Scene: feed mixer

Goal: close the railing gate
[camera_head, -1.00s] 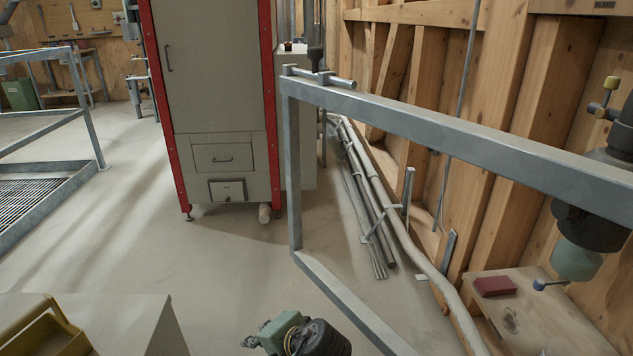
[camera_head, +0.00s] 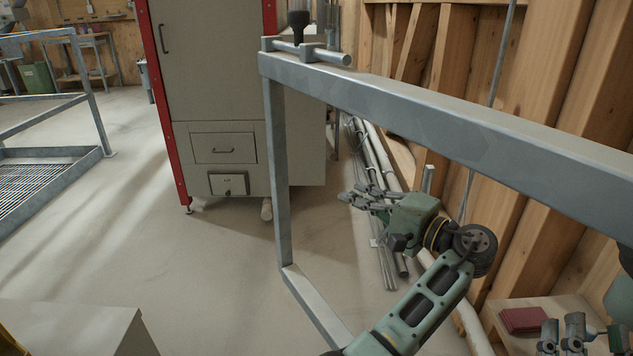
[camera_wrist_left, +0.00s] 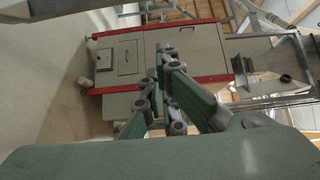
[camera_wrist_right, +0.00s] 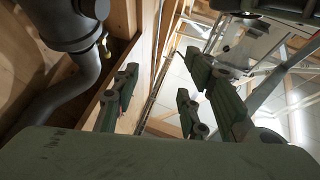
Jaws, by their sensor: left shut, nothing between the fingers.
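The railing gate (camera_head: 440,115) is a grey metal frame. Its top rail runs from the upper middle to the right edge in the head view, with an upright post (camera_head: 278,170) at its left end. A sliding bolt with a dark knob (camera_head: 299,22) sits on the top corner. My left gripper (camera_head: 357,194) is shut and empty, seen within the frame opening, right of the post and below the top rail, apart from both. Its closed fingers show in the left wrist view (camera_wrist_left: 162,72). My right gripper (camera_head: 561,333) is open and empty at the lower right.
A grey cabinet with red edges (camera_head: 210,80) stands behind the gate. Pipes and a timber wall (camera_head: 545,60) line the right side. A red block (camera_head: 523,320) lies on a wooden surface. Another railing (camera_head: 90,110) with a grating is at left. Floor between is clear.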

